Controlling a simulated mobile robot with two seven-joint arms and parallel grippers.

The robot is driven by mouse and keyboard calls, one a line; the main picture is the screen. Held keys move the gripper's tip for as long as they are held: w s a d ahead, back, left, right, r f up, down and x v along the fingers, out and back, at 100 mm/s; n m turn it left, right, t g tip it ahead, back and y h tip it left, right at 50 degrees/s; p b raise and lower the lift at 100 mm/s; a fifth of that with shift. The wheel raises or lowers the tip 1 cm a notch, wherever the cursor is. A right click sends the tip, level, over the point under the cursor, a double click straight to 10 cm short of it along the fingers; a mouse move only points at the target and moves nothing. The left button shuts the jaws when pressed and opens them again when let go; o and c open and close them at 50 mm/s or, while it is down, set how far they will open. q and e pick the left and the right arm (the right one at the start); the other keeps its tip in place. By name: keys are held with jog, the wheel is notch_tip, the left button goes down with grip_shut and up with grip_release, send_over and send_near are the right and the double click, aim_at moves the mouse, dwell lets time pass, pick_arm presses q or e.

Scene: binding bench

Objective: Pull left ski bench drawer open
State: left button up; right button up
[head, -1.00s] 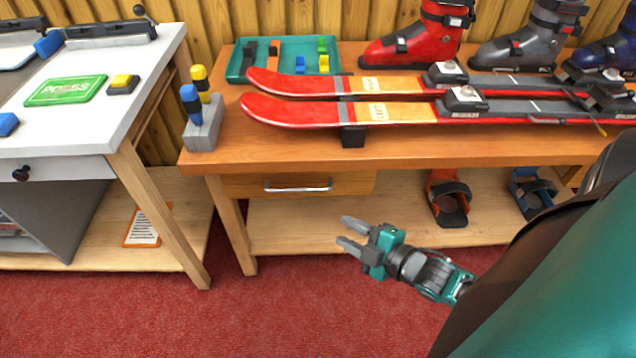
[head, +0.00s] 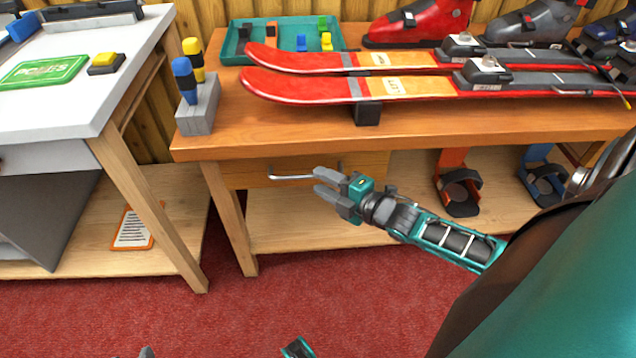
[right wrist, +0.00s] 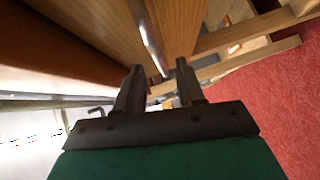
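The left ski bench drawer (head: 365,168) is a wooden front under the bench top and looks shut. Its silver bar handle (head: 290,177) is partly covered at the right by my right gripper (head: 317,181). That gripper is open, with two grey fingers pointing left at the handle. In the right wrist view, the handle (right wrist: 148,35) runs into the gap between the open fingers (right wrist: 156,74). I cannot tell whether they touch it. A grey tip and a teal piece at the bottom edge of the head view may be my left arm; its finger state cannot be seen.
The ski bench top (head: 270,140) carries red skis (head: 320,90), boots (head: 415,25), a teal tray (head: 240,42) and a grey block with two bottles (head: 198,108). A white table (head: 120,75) stands at the left. The lower shelf (head: 300,230) holds bindings. Red carpet is clear in front.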

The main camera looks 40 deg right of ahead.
jog(key=shift+x, duration=1.15)
jog(key=shift+c, duration=0.3)
grip_shut()
